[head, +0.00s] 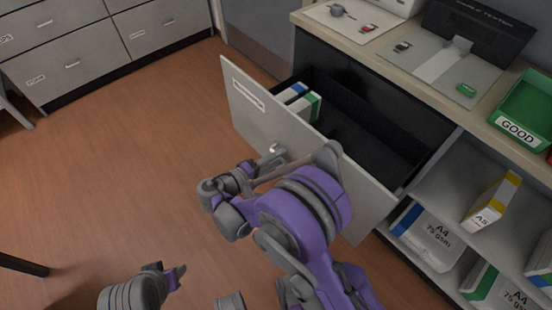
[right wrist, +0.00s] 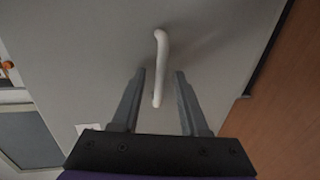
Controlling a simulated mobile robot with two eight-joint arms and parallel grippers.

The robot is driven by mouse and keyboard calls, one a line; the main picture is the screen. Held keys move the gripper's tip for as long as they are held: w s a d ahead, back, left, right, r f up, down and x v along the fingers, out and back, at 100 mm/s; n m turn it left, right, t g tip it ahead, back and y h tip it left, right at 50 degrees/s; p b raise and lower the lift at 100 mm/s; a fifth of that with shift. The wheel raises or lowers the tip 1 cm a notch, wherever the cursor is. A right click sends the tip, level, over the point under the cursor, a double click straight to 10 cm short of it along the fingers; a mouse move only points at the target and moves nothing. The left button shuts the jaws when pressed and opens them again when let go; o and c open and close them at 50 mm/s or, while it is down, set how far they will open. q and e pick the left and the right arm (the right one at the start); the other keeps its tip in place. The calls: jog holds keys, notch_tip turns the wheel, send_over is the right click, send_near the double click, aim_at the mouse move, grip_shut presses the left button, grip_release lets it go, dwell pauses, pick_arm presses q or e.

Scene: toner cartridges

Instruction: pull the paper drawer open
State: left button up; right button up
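The paper drawer's grey front (head: 240,105) stands well out from the cabinet, so the drawer is open and its dark inside shows. Boxes with blue and green edges (head: 303,102) lie in it. The pale bar handle (head: 277,150) is on the front's outer face; it also shows in the right wrist view (right wrist: 160,48). My right gripper (right wrist: 160,73) is open at the handle, one finger on each side of the bar, with visible gaps. In the head view the arm partly hides it. A grey part of mine at the bottom left is probably the left gripper (head: 174,278); its fingers are unclear.
Shelves right of the drawer hold paper packs (head: 428,236). The counter (head: 398,68) above carries a green GOOD bin (head: 524,108) and a dark case (head: 478,32). Grey cabinets (head: 85,50) stand at the far left. The wooden floor (head: 130,170) before the drawer is clear.

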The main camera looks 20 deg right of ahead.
jog(key=p+v, duration=0.1)
jog(key=v, duration=1)
jog(key=shift+d, duration=0.15)
dwell(0.3)
